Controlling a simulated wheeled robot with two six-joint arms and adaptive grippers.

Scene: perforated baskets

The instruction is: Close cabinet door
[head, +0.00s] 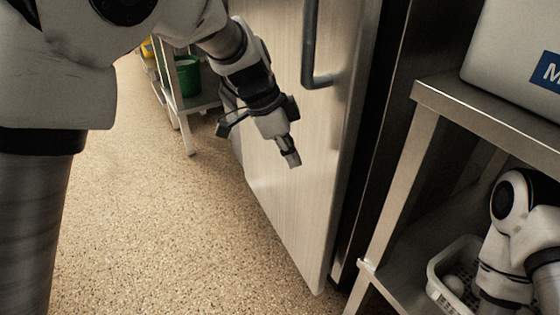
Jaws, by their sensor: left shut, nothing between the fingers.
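The cabinet door (285,200) is a pale metal panel with a dark vertical bar handle (310,45) near its right edge. It stands ajar, with a dark gap (368,130) between its right edge and the cabinet. My left gripper (291,160) is shut and empty, in front of the door's face, left of and below the handle. I cannot tell whether its tips touch the door. Part of my right arm shows at the lower right; its gripper is out of view.
A metal shelf unit (425,95) stands close on the right, with a white box (500,50) on top and a perforated white basket (437,272) on its lower shelf. A rack (200,102) with a green bucket (187,77) stands at the back left. The speckled floor (160,220) is clear.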

